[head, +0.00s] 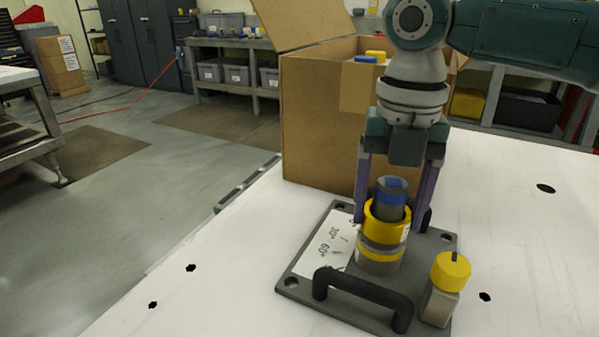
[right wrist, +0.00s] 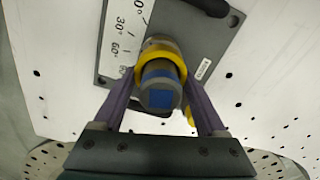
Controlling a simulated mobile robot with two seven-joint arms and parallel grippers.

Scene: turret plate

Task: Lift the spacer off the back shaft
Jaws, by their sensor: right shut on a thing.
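A yellow ring-shaped spacer (head: 376,228) is around an upright grey shaft with a blue band (head: 391,192), whose top stands out above the ring. Below the spacer is a grey collar with a yellow band (head: 379,256), on a dark plate (head: 300,262). My right gripper (head: 391,214) points down with its purple fingers on both sides of the spacer, shut on it. In the right wrist view, the spacer (right wrist: 161,48) shows between the fingers, with the shaft's blue-marked end (right wrist: 160,98) in front. My left gripper is out of view.
The plate has a black handle (head: 362,292) in front and a white angle scale (head: 327,240) at left. A yellow-capped block (head: 452,272) stands at its right corner. An open cardboard box (head: 315,125) stands behind. White table is clear at left and right.

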